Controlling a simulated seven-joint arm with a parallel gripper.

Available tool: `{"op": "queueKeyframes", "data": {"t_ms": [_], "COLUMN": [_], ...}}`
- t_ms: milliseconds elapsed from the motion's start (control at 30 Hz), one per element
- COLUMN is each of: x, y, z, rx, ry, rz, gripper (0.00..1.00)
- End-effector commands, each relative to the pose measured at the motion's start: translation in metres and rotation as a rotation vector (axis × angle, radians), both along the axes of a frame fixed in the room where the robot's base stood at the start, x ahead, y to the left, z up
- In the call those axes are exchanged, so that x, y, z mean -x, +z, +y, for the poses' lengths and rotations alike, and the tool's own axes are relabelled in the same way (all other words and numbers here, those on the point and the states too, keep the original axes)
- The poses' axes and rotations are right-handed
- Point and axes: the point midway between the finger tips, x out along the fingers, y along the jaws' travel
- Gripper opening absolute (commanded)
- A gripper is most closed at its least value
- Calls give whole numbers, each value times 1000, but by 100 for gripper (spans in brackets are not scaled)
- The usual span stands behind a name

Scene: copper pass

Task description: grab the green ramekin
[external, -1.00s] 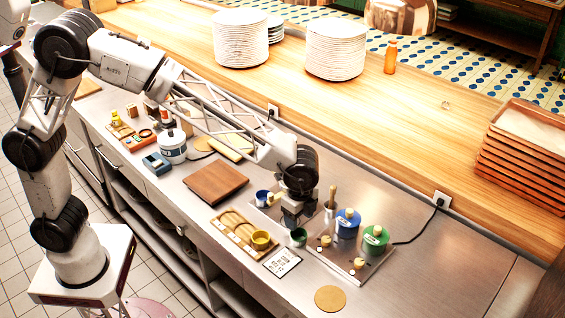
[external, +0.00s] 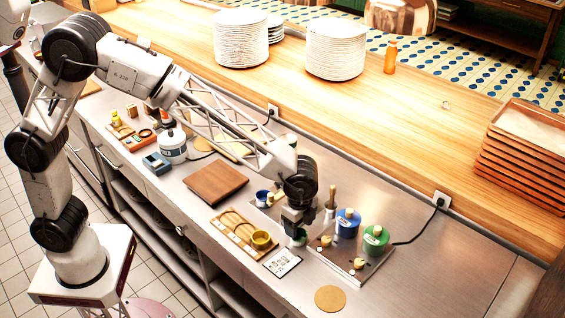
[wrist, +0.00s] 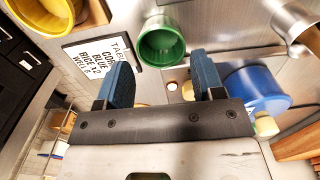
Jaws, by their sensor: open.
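The green ramekin (wrist: 161,46) stands on the steel counter, its open mouth showing in the wrist view just beyond my fingertips. In the external view the green ramekin (external: 299,238) is partly hidden under my gripper (external: 297,222). In the wrist view my gripper (wrist: 160,75) is open, its two blue fingers apart with nothing between them. The ramekin lies ahead of the gap between the fingers. I cannot tell whether a finger touches it.
A yellow ramekin (external: 262,240) sits in a wooden holder (external: 232,232) at left. A printed card (external: 282,262) lies in front. A blue canister (external: 347,222) and a green canister (external: 375,240) stand on a tray at right. The counter's right end is mostly clear.

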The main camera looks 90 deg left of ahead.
Motion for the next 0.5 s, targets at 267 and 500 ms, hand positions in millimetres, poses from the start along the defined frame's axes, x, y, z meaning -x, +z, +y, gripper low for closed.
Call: {"op": "queueKeyframes", "data": {"t_ms": [267, 500], "x": [0, -1], "y": [-32, -45], "z": [1, 1], "rx": [0, 0], "ry": [0, 0], "rz": [3, 0], "gripper": [62, 62]}}
